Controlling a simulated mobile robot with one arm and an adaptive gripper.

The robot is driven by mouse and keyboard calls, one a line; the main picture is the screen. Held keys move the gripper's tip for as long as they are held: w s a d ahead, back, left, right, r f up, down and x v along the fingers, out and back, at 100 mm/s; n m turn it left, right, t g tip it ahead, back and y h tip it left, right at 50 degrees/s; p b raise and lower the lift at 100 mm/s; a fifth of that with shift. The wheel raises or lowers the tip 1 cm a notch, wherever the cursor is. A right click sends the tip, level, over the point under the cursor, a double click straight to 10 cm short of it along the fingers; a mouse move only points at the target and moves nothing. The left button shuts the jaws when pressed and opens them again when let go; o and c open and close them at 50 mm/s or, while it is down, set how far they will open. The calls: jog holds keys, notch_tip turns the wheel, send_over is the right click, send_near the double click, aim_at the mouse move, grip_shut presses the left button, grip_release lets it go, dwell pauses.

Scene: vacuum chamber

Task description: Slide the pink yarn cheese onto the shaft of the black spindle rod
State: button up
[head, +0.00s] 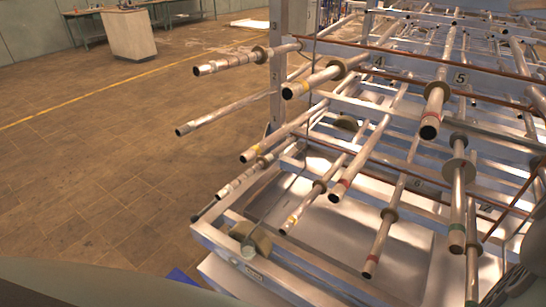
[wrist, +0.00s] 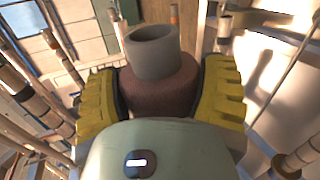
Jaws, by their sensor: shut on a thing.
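In the wrist view my gripper (wrist: 163,84) has its two yellow ribbed fingers closed on the sides of a yarn cheese (wrist: 160,96). The cheese is a dull brownish pink with a grey hollow core tube (wrist: 155,50) standing out of it. The gripper and cheese are not clearly seen in the head view. Many metal spindle rods stick out of a rack, with coloured bands near their ends. One lower-left rod (head: 236,182) seems to carry dark bands, but I cannot tell for sure which rod is the black one. The held cheese is not seen on any rod.
The metal rack (head: 330,262) fills the right side, with crowded rods pointing toward me. Round collars (head: 391,214) sit on several rods. A tan cylinder (head: 258,240) is at the rack's lower front corner. The tiled floor (head: 90,190) on the left is clear.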

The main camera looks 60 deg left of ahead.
jog(key=shift+w+a+f+b, duration=0.1)
jog(key=shift+w+a+b, duration=0.25)
jog(key=shift+w, duration=0.4)
jog(key=shift+w+a+b, duration=0.3)
jog(key=shift+w+b, duration=0.2)
jog(key=shift+w, duration=0.2)
jog(key=shift+w+a+f+b, duration=0.1)
jog(key=shift+w+a+b, duration=0.25)
jog(key=shift+w, duration=0.5)
jog(key=shift+w+a+f+b, duration=0.1)
jog(key=shift+w+a+b, duration=0.25)
jog(key=shift+w+b, duration=0.35)
jog(key=shift+w+a+b, duration=0.3)
jog(key=shift+w+b, duration=0.2)
jog(key=shift+w, duration=0.25)
jog(key=o, duration=1.2)
jog(key=shift+d, duration=0.1)
jog(key=shift+o, duration=0.2)
jog(key=shift+s, duration=0.1)
jog(key=v, duration=1.2)
